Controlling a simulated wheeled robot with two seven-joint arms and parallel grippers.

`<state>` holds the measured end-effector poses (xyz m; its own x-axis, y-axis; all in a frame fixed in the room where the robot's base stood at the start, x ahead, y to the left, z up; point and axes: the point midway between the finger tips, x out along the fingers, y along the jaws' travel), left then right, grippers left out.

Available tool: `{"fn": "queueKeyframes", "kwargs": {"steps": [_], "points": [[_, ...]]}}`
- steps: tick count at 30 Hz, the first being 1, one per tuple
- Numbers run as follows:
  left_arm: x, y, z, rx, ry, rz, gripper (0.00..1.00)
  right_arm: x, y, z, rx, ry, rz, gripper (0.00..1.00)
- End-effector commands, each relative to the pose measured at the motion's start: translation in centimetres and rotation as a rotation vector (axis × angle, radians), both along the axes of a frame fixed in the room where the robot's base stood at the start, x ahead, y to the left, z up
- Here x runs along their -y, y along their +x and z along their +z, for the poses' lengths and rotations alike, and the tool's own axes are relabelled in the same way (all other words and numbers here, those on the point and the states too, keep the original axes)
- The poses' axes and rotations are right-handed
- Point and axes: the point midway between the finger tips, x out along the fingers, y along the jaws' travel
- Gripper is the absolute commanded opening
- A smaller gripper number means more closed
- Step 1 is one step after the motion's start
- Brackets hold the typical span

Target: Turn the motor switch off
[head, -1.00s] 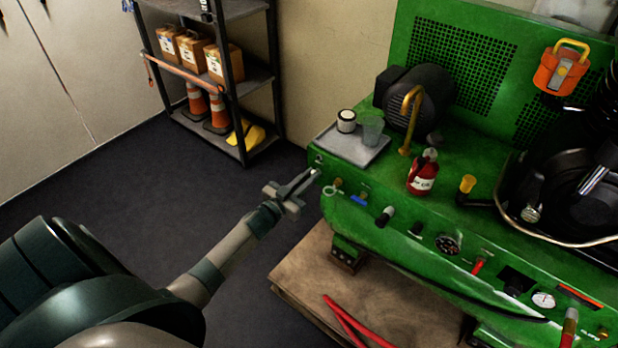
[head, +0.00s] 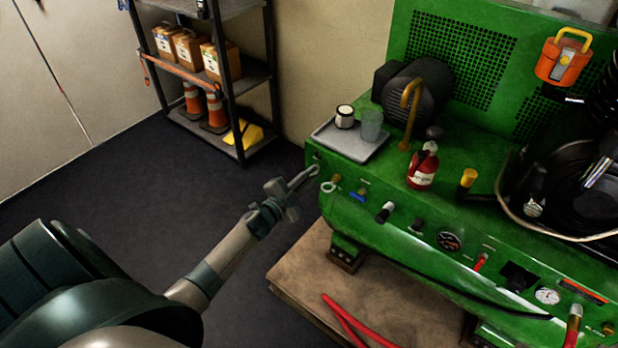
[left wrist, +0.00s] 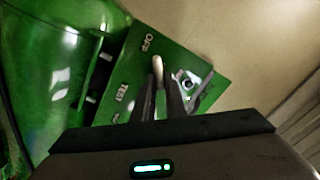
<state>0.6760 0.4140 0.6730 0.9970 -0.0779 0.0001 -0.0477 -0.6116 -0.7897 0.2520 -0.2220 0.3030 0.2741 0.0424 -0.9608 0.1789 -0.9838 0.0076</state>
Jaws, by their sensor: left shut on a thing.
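The motor switch is a small pale metal toggle (left wrist: 158,68) on a green panel (left wrist: 132,62) in the left wrist view. The panel is lettered OFF near the lever's tip and TEST lower down. In the head view this is the left end of the green machine's front panel (head: 345,212). My left gripper (head: 316,169) reaches it from the left. In the left wrist view the gripper's dark fingers (left wrist: 164,95) are closed about the lever, hiding its lower part. My right gripper is not in view.
The green machine carries a grey tray (head: 345,150) with a cup and jar, a red bottle (head: 423,168) and a yellow-capped fitting (head: 467,178). Knobs and gauges line its front. A shelf rack (head: 235,80) stands behind. The dark floor (head: 110,190) at left is clear.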

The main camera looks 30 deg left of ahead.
Motion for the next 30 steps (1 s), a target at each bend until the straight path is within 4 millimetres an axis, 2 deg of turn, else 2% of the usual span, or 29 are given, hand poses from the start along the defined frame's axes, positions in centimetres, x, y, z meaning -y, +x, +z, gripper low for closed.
{"fn": "queueKeyframes", "kwargs": {"steps": [6,18,30], "points": [[0.1,-0.1,-0.5,0.015,0.205,-0.001,0.0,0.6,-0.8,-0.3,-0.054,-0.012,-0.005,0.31],[0.3,-0.1,-0.9,0.041,0.538,-0.001,0.0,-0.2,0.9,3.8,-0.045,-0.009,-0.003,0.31],[0.3,-0.1,-1.0,0.051,0.67,-0.001,0.0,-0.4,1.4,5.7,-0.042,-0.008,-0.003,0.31]]}}
